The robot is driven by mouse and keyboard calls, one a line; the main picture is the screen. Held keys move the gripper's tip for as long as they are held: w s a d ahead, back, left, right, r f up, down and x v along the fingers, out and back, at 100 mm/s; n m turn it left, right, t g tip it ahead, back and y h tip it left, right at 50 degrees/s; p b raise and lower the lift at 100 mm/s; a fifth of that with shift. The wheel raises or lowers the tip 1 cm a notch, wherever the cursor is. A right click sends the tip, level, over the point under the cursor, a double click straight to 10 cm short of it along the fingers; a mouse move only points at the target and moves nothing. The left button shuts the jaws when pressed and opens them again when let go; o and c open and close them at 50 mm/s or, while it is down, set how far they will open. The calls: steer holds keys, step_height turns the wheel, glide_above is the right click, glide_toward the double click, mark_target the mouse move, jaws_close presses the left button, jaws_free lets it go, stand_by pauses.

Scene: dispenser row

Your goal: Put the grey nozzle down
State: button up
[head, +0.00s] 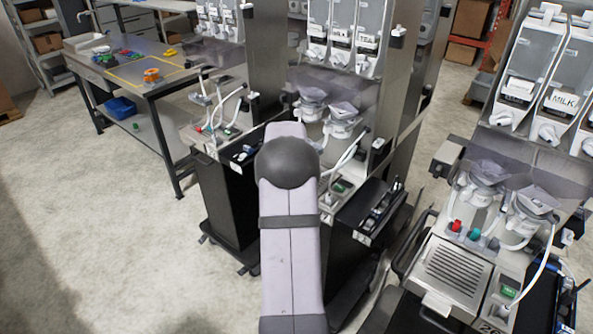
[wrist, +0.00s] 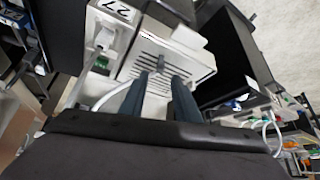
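My gripper (wrist: 163,80) shows in the wrist view as two dark blue-grey fingers, apart, with a gap between them. I see nothing clearly held in the gap. The fingers point at a white slotted tray (wrist: 172,62) on a station marked 27. In the head view my own arm covers the middle and hides the gripper. I cannot pick out the grey nozzle for certain in either view. On the right-hand station in the head view, a red nozzle (head: 456,226) and a teal nozzle (head: 474,234) sit on the counter below the dispensers.
A dispenser labelled MILK (head: 562,102) stands at the right. The floor (head: 100,240) at the left is clear.

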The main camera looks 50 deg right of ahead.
steer(key=b+v, duration=0.2)
steer(key=v, duration=0.5)
steer(key=shift+a+r, duration=0.15)
steer(key=shift+r, duration=0.1)
steer(key=shift+s, duration=0.1)
steer(key=shift+a, duration=0.1)
steer(key=a+f+n+y, duration=0.2)
steer(key=a+f+n, duration=0.1)
steer(key=a, duration=1)
steer(key=a+f+n+y, duration=0.2)
steer(key=a+n, duration=0.2)
steer(key=a, duration=1)
steer(key=s+a+f+n+g+y, duration=0.1)
steer(key=s+a+f+n, duration=0.2)
steer(key=s+a, duration=0.4)
steer(key=s+a+f+n+g+y, duration=0.1)
steer(key=s+a+f+n, duration=0.2)
steer(key=s+a, duration=0.4)
steer(key=a, duration=0.4)
steer(key=shift+g, duration=0.3)
